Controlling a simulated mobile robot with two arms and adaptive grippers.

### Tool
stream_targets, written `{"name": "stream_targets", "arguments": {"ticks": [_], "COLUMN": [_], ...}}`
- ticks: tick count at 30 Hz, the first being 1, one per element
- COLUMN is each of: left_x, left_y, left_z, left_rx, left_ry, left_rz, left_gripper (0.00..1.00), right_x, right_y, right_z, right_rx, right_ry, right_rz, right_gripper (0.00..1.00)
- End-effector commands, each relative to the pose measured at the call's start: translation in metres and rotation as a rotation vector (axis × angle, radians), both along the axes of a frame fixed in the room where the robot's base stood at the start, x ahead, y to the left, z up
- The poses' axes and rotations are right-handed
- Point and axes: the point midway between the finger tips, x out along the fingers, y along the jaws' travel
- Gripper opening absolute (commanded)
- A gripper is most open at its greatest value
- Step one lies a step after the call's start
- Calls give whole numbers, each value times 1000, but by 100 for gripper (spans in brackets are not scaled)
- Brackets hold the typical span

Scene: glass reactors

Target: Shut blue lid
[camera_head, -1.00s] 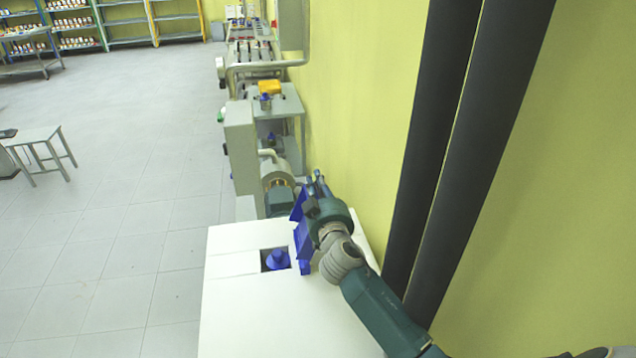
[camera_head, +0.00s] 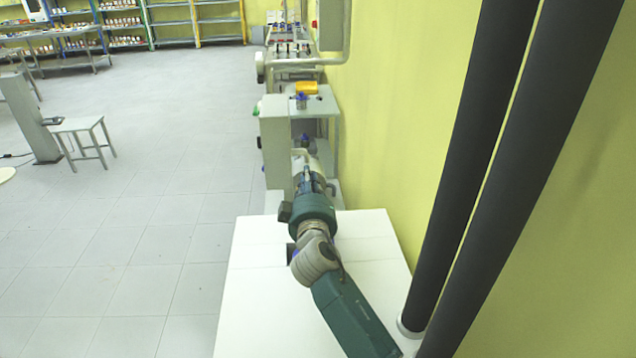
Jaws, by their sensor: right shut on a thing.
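My right gripper (camera_head: 311,178) is at the far edge of the white cabinet top (camera_head: 258,310), pointing away from me. It is shut on the blue lid, which my gripper and wrist hide nearly completely. I cannot make out the lid's tilt. A dark bit of the square opening (camera_head: 291,253) shows at the left of my wrist. The blue-capped reactor neck in it is covered by my arm. My left gripper is not in view.
The yellow wall (camera_head: 400,110) and two dark pipes (camera_head: 490,150) close off the right. A stool (camera_head: 78,127) stands at left; the floor between is clear.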

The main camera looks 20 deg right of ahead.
Motion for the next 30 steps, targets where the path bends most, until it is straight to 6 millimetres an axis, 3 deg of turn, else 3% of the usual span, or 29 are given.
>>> {"name": "stream_targets", "arguments": {"ticks": [15, 16, 18, 30], "left_x": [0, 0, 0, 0], "left_y": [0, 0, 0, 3], "left_z": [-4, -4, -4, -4], "left_rx": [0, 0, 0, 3], "left_ry": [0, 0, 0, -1], "left_rz": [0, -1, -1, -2], "left_gripper": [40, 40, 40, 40], "right_x": [1, 1, 1, -5], "right_y": [6, 6, 6, 7], "right_z": [-1, -1, -1, -2], "right_rx": [6, 6, 6, 5], "right_ry": [-1, -2, -2, 0], "right_rz": [4, 4, 4, 2], "right_gripper": [0, 14, 28, 30]}}
